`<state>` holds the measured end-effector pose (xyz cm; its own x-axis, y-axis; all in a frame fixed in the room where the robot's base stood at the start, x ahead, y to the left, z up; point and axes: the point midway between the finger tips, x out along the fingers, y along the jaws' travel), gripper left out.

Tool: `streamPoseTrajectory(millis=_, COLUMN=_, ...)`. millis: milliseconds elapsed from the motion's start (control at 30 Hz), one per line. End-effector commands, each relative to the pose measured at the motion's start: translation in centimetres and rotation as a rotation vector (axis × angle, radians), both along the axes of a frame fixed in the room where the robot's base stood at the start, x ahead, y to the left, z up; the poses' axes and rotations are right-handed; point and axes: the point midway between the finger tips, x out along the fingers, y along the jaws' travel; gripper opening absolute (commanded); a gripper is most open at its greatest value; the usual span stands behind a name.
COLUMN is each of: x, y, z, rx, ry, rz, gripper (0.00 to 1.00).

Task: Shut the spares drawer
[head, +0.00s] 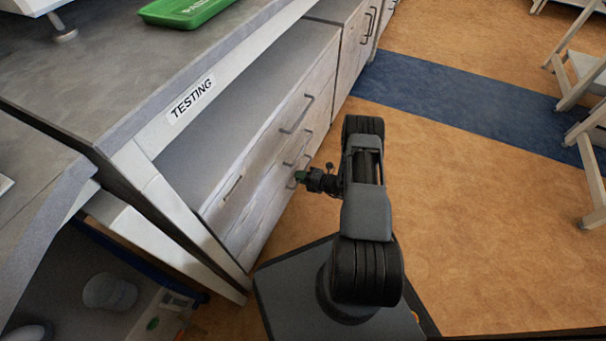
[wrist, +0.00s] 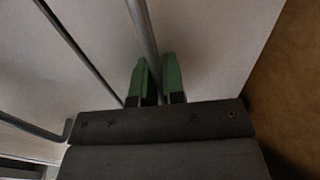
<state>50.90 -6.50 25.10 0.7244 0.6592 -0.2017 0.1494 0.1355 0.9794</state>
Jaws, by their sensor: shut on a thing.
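A light drawer unit (head: 262,150) with several bar handles stands under the bench. My gripper (head: 302,177) is at a low handle on its front in the head view. In the wrist view, the green fingertips of my gripper (wrist: 156,82) are on either side of a grey bar handle (wrist: 141,30) and shut on it. The pale drawer front (wrist: 205,45) lies behind the bar. No label naming the spares drawer can be read, and I cannot tell how far the held drawer stands out.
The bench (head: 110,75) carries a TESTING label (head: 191,101) and a green tray (head: 186,10). The brown floor (head: 480,230) to the right is clear up to the white stools (head: 590,130).

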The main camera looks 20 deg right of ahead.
Motion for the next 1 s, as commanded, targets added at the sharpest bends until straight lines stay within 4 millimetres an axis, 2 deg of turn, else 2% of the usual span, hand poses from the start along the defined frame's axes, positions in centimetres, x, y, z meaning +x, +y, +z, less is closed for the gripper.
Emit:
streamPoseTrajectory(millis=167, x=0.4, y=0.4, z=0.0, rx=-0.002, ry=0.000, rz=0.001, gripper=0.00)
streamPoseTrajectory(millis=200, x=0.5, y=0.5, z=0.0, rx=-0.002, ry=-0.001, rz=0.004, gripper=0.13)
streamPoseTrajectory(millis=433, x=0.4, y=0.6, z=0.0, rx=-0.002, ry=0.000, rz=0.007, gripper=0.35)
streamPoseTrajectory(millis=767, x=0.0, y=0.0, z=0.3, rx=-0.002, ry=0.001, rz=0.003, gripper=0.35)
streamPoseTrajectory(millis=1000, x=-3.0, y=-2.8, z=1.3, rx=-0.001, ry=0.001, rz=-0.001, gripper=0.35)
